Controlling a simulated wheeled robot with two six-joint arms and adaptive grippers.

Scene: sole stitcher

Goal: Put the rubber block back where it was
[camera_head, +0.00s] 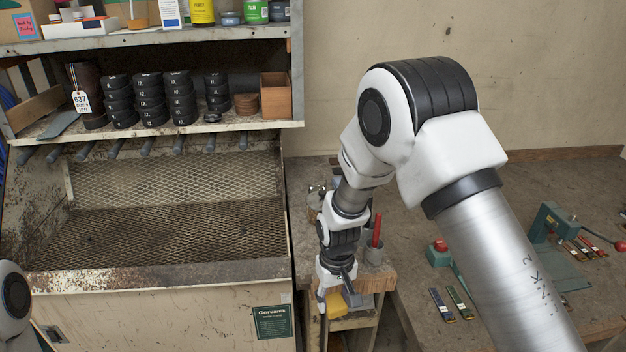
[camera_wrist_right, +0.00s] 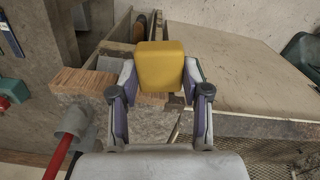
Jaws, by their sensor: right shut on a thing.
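The rubber block, a yellow block with rounded edges (camera_wrist_right: 160,65), is held between the two fingers of my right gripper (camera_wrist_right: 158,92) in the right wrist view. In the head view the block (camera_head: 337,306) shows small and partly covered at the tip of my right gripper (camera_head: 335,300), beside the front of the small bench end. The gripper points down there. I cannot tell whether the block touches anything beneath it. My left gripper is out of view; only part of my left arm shows at the lower left edge.
A grey cup with a red stick (camera_head: 374,252) stands on the bench close to my right wrist. A worn metal-mesh bin (camera_head: 160,272) lies to the left. A shelf (camera_head: 150,127) with stacked black discs is above it. An open shelved space (camera_head: 355,322) lies under the bench end.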

